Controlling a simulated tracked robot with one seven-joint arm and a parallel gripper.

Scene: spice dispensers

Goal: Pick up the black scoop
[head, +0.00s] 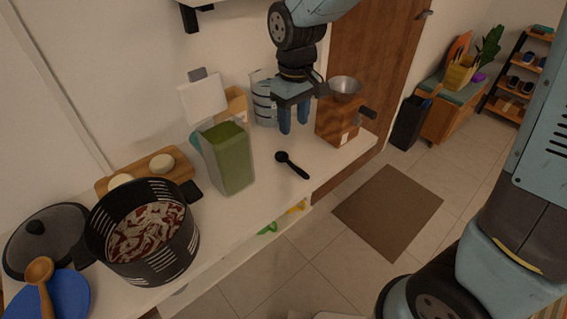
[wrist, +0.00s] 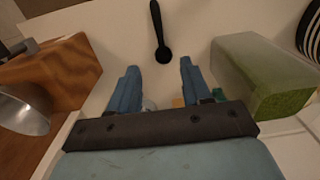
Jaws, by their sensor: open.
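The black scoop (head: 291,164) lies flat on the white counter, between the green-filled container and the wooden grinder. In the wrist view the scoop (wrist: 161,36) lies beyond my fingertips, with its round bowl nearest to me and its handle pointing away. My gripper (head: 294,121) points down above the counter, behind the scoop in the head view. In the wrist view my gripper (wrist: 157,72) has its two blue fingers apart, with the scoop's bowl showing in the gap between them. Nothing is held.
The green-filled clear container (head: 228,158) stands left of the scoop. The wooden grinder with a metal bowl (head: 337,120) stands to the right, close to my gripper. A black pot (head: 140,232) sits at the counter's left. The counter around the scoop is clear.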

